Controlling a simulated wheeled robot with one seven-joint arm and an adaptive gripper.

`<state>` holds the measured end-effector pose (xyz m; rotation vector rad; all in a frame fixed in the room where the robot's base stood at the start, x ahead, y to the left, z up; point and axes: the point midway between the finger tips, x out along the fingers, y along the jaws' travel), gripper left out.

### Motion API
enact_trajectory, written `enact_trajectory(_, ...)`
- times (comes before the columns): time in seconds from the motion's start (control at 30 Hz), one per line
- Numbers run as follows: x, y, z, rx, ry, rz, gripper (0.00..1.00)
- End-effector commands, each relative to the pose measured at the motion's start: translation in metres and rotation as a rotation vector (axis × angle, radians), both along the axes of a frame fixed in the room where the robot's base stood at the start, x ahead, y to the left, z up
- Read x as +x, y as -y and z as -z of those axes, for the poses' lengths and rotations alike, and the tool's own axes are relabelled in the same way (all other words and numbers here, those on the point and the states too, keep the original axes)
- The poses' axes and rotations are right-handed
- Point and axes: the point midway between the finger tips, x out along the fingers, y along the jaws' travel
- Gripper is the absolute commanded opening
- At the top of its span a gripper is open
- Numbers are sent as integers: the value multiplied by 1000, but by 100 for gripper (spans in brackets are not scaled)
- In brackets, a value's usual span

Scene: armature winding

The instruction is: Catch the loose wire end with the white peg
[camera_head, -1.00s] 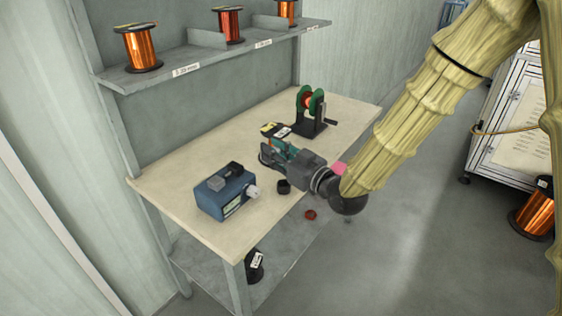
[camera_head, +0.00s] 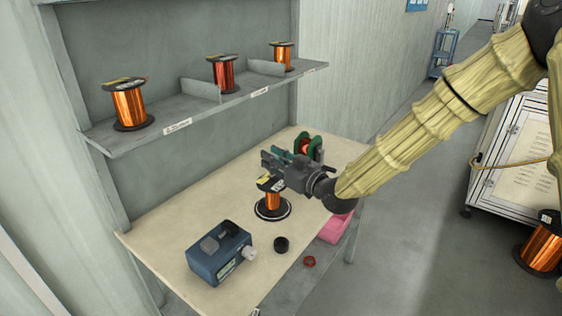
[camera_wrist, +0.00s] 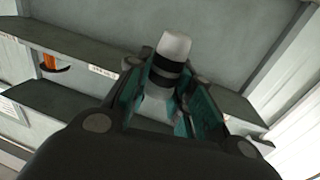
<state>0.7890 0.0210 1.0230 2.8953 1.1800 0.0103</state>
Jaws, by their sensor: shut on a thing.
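My gripper (camera_head: 272,160) is raised above the table, beside and above the copper wire spool (camera_head: 272,201) that stands upright on the bench. In the wrist view my gripper (camera_wrist: 163,92) has its teal-lined fingers closed around the white peg (camera_wrist: 174,46). The peg's pale, rounded end with a dark band sticks out beyond the fingertips. The peg cannot be made out in the head view. The green-flanged winder (camera_head: 318,147) stands just behind my gripper and is partly hidden by it. I cannot make out a loose wire end in either view.
A blue box device (camera_head: 215,262) with a white knob sits at the front left. The shelf (camera_head: 195,112) above holds several copper spools.

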Motion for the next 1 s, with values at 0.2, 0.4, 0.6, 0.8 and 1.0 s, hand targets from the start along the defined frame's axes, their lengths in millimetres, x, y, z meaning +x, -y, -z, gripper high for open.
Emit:
enact_trajectory(0.2,19,-2,16,-1,1,3,4)
enact_trajectory(0.4,34,-2,26,0,0,5,4)
enact_trajectory(0.6,43,-3,32,-1,1,5,4)
enact_trajectory(0.8,46,-3,33,-1,1,6,4)
enact_trajectory(1.0,46,-3,33,-1,1,6,4)
